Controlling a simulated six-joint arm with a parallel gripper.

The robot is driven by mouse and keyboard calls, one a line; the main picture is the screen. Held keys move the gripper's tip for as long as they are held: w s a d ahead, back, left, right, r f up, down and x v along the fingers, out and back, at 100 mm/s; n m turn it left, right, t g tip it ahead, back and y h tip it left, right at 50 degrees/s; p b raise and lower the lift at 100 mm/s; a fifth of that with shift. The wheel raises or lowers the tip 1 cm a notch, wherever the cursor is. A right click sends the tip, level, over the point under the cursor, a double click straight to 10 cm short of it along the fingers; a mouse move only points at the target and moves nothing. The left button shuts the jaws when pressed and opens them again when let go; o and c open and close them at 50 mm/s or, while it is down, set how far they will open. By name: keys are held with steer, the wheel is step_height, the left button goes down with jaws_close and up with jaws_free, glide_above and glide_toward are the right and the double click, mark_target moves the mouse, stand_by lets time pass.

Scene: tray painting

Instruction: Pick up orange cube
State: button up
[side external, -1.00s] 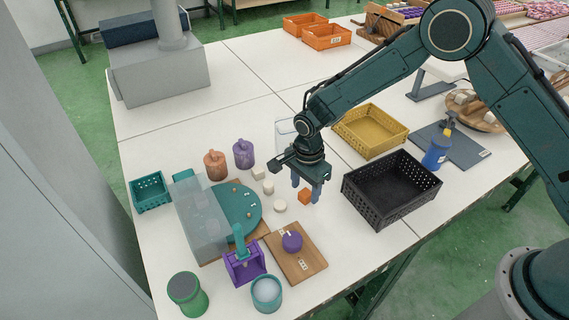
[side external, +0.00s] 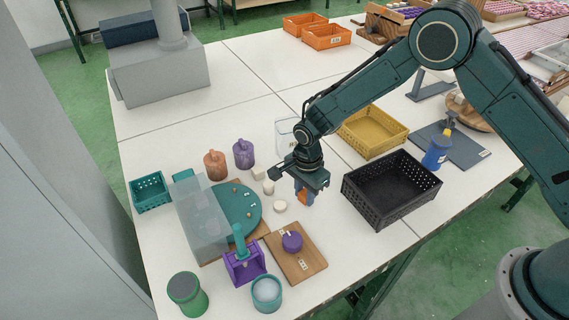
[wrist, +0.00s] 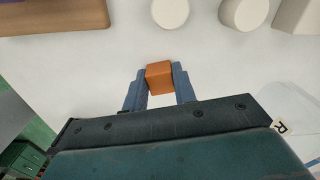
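The orange cube (wrist: 159,78) sits between the two fingertips of my gripper (wrist: 160,81) in the wrist view. The blue-grey fingers press against its left and right sides, with no clear gap. In the side external view the cube (side external: 303,197) is partly hidden by the fingers of my gripper (side external: 304,194), which point down close to the white table. I cannot tell whether the cube rests on the table or hangs just above it.
Round white pieces (side external: 280,206) lie left of my gripper. A wooden board (side external: 309,265) with a purple knob (side external: 292,241) is in front. A black crate (side external: 350,199) stands close on the right, a yellow crate (side external: 399,140) behind it.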

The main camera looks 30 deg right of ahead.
mark_target(305, 193)
steer(key=shift+r, duration=0.15)
steer(key=shift+c, duration=0.3)
step_height(305, 193, up, 20)
stand_by(0.6)
stand_by(0.5)
